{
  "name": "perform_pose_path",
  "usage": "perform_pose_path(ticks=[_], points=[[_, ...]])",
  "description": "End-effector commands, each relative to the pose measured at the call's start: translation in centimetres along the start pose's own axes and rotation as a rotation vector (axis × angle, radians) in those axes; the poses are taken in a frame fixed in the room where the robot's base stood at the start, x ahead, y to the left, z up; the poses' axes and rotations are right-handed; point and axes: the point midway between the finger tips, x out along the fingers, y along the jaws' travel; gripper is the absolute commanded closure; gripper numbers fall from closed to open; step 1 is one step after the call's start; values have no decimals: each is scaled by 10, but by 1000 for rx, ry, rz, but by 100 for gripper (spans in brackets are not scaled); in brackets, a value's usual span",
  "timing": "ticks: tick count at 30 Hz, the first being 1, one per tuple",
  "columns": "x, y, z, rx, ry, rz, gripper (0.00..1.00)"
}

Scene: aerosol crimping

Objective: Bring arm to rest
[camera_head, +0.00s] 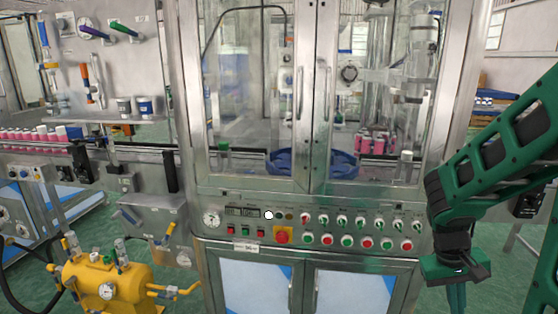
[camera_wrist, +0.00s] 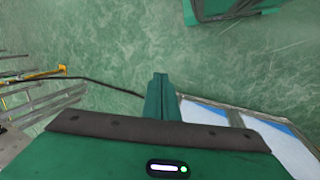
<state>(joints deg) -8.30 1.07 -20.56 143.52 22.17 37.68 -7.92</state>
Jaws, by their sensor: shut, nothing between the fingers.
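My green arm comes in from the right in the head view. My gripper (camera_head: 456,296) hangs down at the right, in front of the right side of the crimping machine (camera_head: 300,205); its fingertips run out of the bottom of the picture. In the wrist view my gripper (camera_wrist: 160,78) points at the green floor (camera_wrist: 110,40), with its fingers together and nothing between them. It appears apart from everything around it.
The machine's glass doors (camera_head: 312,95) are shut, above a panel of buttons and knobs (camera_head: 335,240). A yellow tank (camera_head: 105,283) stands at the lower left. A conveyor with pink cans (camera_head: 35,134) is at the left. In the wrist view a dark hose (camera_wrist: 105,86) crosses the floor.

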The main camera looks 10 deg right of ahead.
Motion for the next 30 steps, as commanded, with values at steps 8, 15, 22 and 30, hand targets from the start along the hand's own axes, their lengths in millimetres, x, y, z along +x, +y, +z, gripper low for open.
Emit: perform_pose_path(ticks=[8,15,22,30], points=[[-44,8,53,136,-3,-185,100],[-75,10,98,214,5,-291,100],[-88,9,120,243,8,-329,100],[-90,8,123,246,7,-333,100]])
